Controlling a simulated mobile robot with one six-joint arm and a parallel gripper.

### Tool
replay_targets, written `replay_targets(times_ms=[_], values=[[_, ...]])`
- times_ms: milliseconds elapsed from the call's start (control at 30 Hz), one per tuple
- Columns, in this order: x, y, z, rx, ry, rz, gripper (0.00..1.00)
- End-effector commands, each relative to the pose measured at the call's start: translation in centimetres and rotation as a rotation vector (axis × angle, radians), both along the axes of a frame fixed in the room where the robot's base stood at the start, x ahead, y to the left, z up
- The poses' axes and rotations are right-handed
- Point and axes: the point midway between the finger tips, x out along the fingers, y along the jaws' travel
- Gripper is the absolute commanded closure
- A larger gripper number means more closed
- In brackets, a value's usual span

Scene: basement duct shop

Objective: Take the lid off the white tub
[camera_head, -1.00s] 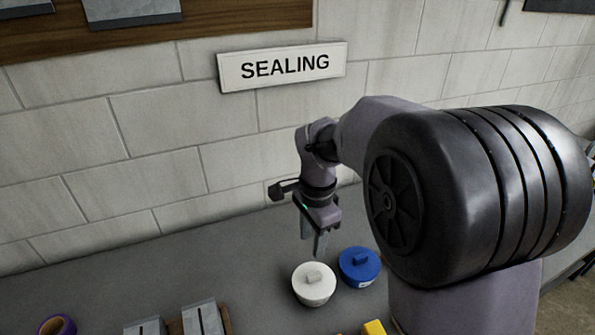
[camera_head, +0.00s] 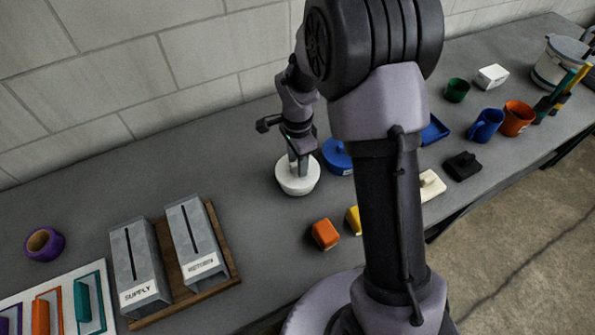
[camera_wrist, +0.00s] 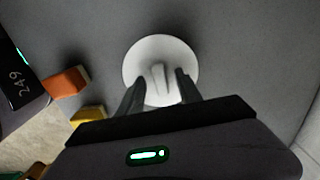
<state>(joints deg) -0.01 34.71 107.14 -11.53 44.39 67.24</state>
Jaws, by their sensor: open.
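The white tub (camera_head: 297,187) stands upright on the grey bench with its white lid (camera_head: 284,172) on. In the wrist view the lid (camera_wrist: 137,67) is a round disc with a raised block handle (camera_wrist: 158,79) near its middle. My gripper (camera_head: 299,169) points down right over the lid. In the wrist view its two fingers (camera_wrist: 158,84) are open, one on each side of the handle, with visible gaps. Whether the fingertips touch the lid, I cannot tell. The head view hides the handle behind the fingers.
A blue tub (camera_head: 336,157) stands close to the right of the white tub, partly behind my arm. An orange block (camera_head: 325,234) and a yellow block (camera_head: 353,220) lie in front. Two grey slotted boxes (camera_head: 138,268) stand left on a wooden board. The bench between is clear.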

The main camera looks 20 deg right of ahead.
Motion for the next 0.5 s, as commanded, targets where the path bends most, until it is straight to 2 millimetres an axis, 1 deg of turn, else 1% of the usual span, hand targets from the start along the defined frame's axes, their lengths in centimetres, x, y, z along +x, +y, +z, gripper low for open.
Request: replay_targets(times_ms=[67, 233, 433, 467, 500], values=[[0.00, 0.00, -0.44, 0.000, 0.000, 0.000, 0.58], [0.02, -0.01, -0.32, 0.000, -0.001, 0.000, 0.58], [0.03, 0.00, -0.30, 0.000, -0.001, 0.000, 0.97], [0.03, 0.00, -0.30, 0.000, -0.001, 0.000, 1.00], [0.03, 0.00, -0.30, 0.000, -0.001, 0.000, 1.00]])
